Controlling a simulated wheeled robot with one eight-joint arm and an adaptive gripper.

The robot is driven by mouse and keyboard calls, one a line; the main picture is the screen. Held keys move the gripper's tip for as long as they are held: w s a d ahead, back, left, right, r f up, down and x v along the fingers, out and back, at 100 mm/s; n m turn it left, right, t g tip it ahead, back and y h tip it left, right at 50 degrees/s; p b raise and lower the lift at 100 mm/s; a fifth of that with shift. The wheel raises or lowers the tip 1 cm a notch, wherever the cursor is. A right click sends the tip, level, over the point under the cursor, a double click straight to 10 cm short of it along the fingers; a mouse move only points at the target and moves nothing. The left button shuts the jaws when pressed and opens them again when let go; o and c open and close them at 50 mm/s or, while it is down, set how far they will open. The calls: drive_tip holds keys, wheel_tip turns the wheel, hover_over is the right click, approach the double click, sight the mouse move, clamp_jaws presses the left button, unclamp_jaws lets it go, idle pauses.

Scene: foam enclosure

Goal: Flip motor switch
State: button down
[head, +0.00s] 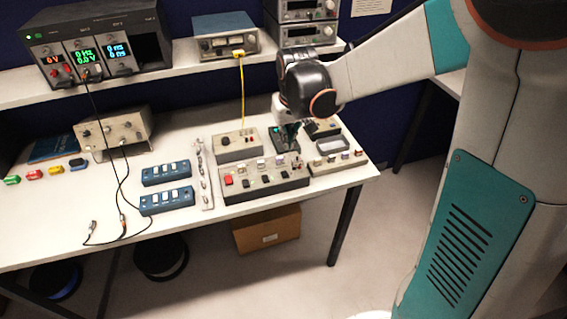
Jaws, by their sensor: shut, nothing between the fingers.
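My gripper (290,128) is shut and empty. It points down above the right part of the bench, over a small dark box with a green display (277,140). A grey control box (264,184) with a red switch (228,181) and several small levers or toggles on its top stands at the bench's front edge, just in front of my gripper. Which of these is the motor switch cannot be told. My gripper hides part of the dark box, and contact with it cannot be told.
Another grey box (237,146) stands left of my gripper, and a grey panel (338,162) to its right. Two blue switch boxes (166,173) lie further left. A yellow cable (242,95) hangs from the shelf. Black cables (120,190) cross the left bench. The front left bench (40,225) is clear.

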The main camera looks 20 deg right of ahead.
drive_tip(key=shift+f, duration=0.1)
drive_tip(key=b, duration=0.4)
hover_over(284, 173)
drive_tip(key=s+x, duration=0.1)
drive_tip(key=x, duration=0.7)
drive_tip(key=s+x, duration=0.1)
drive_tip(key=x, duration=0.2)
drive_tip(key=shift+s+f, duration=0.3)
drive_tip(key=shift+f, duration=0.4)
drive_tip(key=shift+s+f, duration=0.1)
drive_tip(key=shift+f, duration=0.55)
drive_tip(key=shift+s+f+b, duration=0.3)
drive_tip(key=shift+f+b, duration=0.25)
drive_tip(key=shift+b, duration=0.05)
drive_tip(key=shift+r, duration=0.15)
drive_tip(key=shift+w, duration=0.1)
